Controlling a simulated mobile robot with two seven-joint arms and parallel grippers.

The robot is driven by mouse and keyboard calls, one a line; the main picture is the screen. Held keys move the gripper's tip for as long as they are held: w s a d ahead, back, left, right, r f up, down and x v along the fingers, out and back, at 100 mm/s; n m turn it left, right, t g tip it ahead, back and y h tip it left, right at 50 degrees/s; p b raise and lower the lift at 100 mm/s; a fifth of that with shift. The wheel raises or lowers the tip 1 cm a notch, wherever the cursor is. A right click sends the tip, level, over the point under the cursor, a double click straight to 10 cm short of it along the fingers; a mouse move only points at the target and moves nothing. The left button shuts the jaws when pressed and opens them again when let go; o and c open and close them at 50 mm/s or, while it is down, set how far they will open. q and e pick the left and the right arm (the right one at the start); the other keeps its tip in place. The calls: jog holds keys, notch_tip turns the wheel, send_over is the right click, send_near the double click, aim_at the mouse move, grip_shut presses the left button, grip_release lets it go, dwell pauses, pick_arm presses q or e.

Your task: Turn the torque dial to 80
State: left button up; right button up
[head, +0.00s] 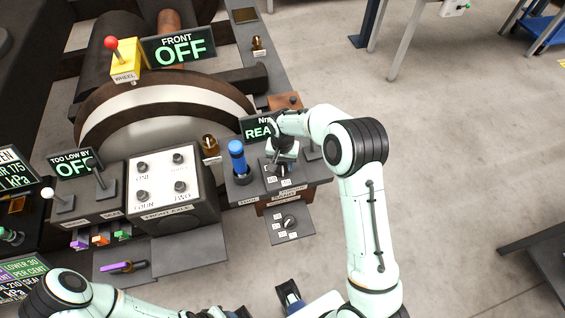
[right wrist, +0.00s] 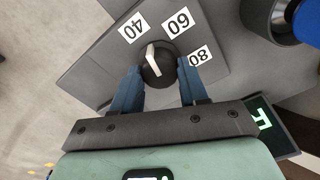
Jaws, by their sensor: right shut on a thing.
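The torque dial (right wrist: 157,66) is a dark round knob with a white pointer, on a grey plate with white labels 40 (right wrist: 132,28), 60 (right wrist: 179,22) and 80 (right wrist: 198,57). In the right wrist view its pointer aims between 40 and 60. My right gripper (right wrist: 160,84) is shut on the knob, with one blue finger on each side. In the head view the right gripper (head: 281,160) is over the panel right of the blue-handled lever and hides the knob. My left arm lies along the bottom edge; its gripper (head: 240,312) is barely visible there.
A blue-handled lever (head: 237,158) stands close left of the right gripper. A green-lettered display (head: 256,130) is behind it, partly covered by my arm. Another dial (head: 289,221) sits on a lower plate in front. Open floor lies to the right.

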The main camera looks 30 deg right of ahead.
jog(key=m, duration=0.6)
jog(key=shift+r, duration=0.1)
jog(key=m, duration=0.3)
jog(key=shift+m, duration=0.4)
jog(key=m+p, duration=0.1)
jog(key=m, duration=0.1)
jog(key=shift+r+m+p, duration=0.1)
jog(key=shift+m+p, duration=0.2)
jog(key=shift+m, duration=0.1)
jog(key=m+p, duration=0.2)
jog(key=m, duration=0.2)
jog(key=m+p, duration=0.2)
jog(key=m, duration=0.2)
jog(key=shift+r+p, duration=0.1)
jog(key=shift+p, duration=0.25)
pick_arm(q)
jog(key=w+r+p, duration=0.1)
jog(key=w+r, duration=0.6)
jog(key=r, duration=0.3)
jog(key=shift+t+p, duration=0.4)
pick_arm(e)
jog(key=shift+m, duration=1.4)
jog(key=shift+f, duration=0.2)
